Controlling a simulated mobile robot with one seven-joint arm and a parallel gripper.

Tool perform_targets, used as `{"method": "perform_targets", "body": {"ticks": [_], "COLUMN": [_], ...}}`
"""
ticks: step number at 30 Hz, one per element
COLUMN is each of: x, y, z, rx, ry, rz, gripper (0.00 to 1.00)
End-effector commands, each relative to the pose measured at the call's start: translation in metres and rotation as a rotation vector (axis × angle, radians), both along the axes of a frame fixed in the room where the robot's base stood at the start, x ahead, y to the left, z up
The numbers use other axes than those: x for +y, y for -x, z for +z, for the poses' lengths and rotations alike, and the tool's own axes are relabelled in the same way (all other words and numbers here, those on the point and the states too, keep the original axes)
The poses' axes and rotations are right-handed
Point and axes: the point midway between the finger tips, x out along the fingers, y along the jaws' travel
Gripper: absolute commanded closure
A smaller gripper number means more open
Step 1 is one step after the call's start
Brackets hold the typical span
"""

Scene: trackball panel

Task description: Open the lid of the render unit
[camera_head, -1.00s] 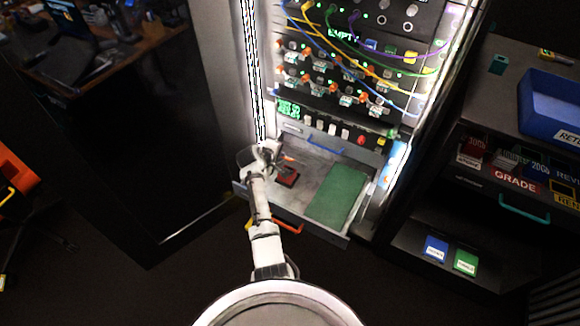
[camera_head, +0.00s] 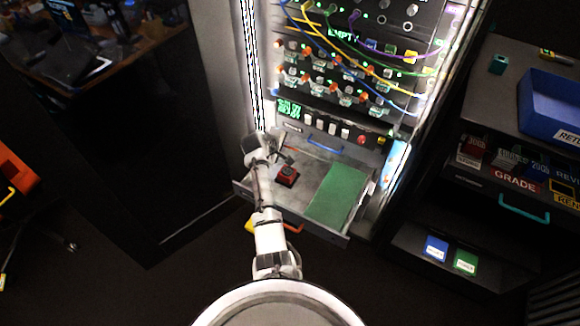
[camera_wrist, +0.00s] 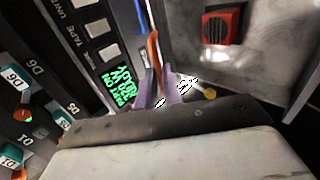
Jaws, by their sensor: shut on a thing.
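The render unit appears to be the tall lit rack, with its lower panel (camera_head: 310,122) and a pulled-out grey tray (camera_head: 318,172); which part is its lid, I cannot tell for sure. My gripper (camera_head: 285,153) is at the left of the panel, above the tray's back left. In the wrist view my gripper (camera_wrist: 158,85) has its pale purple fingers shut on a thin orange strip (camera_wrist: 153,48), beside the green-lit text screen (camera_wrist: 125,88). What the strip joins is unclear. A red block (camera_head: 287,175) sits on the tray; it also shows in the wrist view (camera_wrist: 222,26).
A green mat (camera_head: 336,193) covers the tray's right part. Coloured cables (camera_head: 375,85) hang across the rack. A dark cabinet with a blue bin (camera_head: 550,108) stands at right. The floor at front left is free.

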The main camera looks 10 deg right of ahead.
Motion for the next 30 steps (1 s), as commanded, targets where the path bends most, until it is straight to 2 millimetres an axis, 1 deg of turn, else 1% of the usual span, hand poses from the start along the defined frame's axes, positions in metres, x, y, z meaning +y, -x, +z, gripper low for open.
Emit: {"method": "perform_targets", "body": {"ticks": [6,17,30], "x": [-0.006,-0.007,-0.021], "y": [-0.008,-0.009,-0.028], "z": [0.008,0.009,0.024], "rx": [-0.002,-0.002,-0.002], "ry": [-0.001,-0.001,-0.001], "rz": [-0.001,-0.001,-0.001], "gripper": [1.0,1.0,1.0]}}
